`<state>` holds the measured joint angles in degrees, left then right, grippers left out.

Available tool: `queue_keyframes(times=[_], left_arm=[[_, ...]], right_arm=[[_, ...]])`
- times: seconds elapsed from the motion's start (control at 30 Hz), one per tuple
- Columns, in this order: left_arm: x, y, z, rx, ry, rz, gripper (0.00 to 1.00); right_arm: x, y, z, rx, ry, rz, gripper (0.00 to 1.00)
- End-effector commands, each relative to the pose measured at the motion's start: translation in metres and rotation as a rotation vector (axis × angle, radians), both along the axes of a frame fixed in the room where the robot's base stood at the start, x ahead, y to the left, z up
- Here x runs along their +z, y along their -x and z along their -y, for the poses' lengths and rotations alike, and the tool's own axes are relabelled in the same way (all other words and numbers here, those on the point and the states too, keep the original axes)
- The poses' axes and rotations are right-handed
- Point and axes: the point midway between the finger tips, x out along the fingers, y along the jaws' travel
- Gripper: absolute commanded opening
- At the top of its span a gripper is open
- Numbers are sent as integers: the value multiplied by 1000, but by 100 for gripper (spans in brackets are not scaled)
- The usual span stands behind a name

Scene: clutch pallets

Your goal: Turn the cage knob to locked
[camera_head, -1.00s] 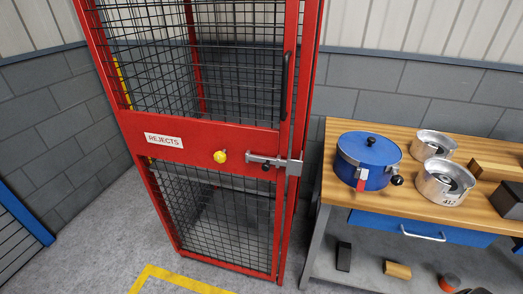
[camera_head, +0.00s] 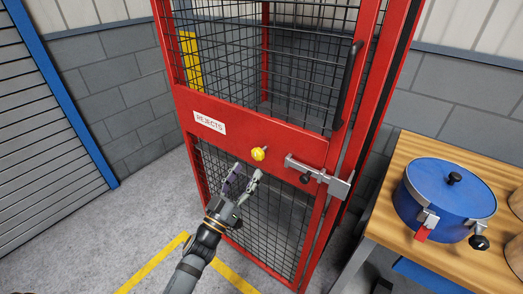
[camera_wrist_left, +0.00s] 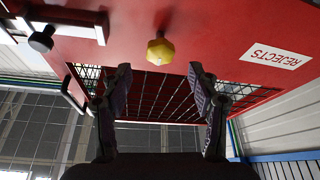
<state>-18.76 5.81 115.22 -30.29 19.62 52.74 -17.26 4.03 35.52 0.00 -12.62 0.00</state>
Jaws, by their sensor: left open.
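The yellow cage knob (camera_head: 259,153) sits on the red cross panel of the cage door, between the REJECTS label (camera_head: 210,122) and the sliding bolt latch (camera_head: 318,176). My left gripper (camera_head: 243,178) is open and empty, just below and left of the knob in the head view, apart from it. In the left wrist view the knob (camera_wrist_left: 160,51) shows ahead, centred beyond the two spread fingers (camera_wrist_left: 160,95). The picture there is upside down. My right gripper is in neither view.
The red mesh cage (camera_head: 190,160) has a black vertical handle (camera_head: 348,84) above the latch. A wooden workbench (camera_head: 408,150) with a blue pot (camera_head: 450,198) stands to the right. The floor at left is clear, with yellow lines (camera_head: 160,262).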

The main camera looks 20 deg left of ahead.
Motion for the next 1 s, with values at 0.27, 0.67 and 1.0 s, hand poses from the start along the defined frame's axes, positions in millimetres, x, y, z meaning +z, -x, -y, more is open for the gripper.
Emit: queue_keyframes(times=[0.27,0.67,1.0], left_arm=[[24,-51,13,1,2,0,61],[27,-66,17,1,0,-1,61],[27,-66,17,1,0,-1,21]], right_arm=[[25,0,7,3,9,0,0],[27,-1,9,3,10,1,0],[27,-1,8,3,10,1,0]])
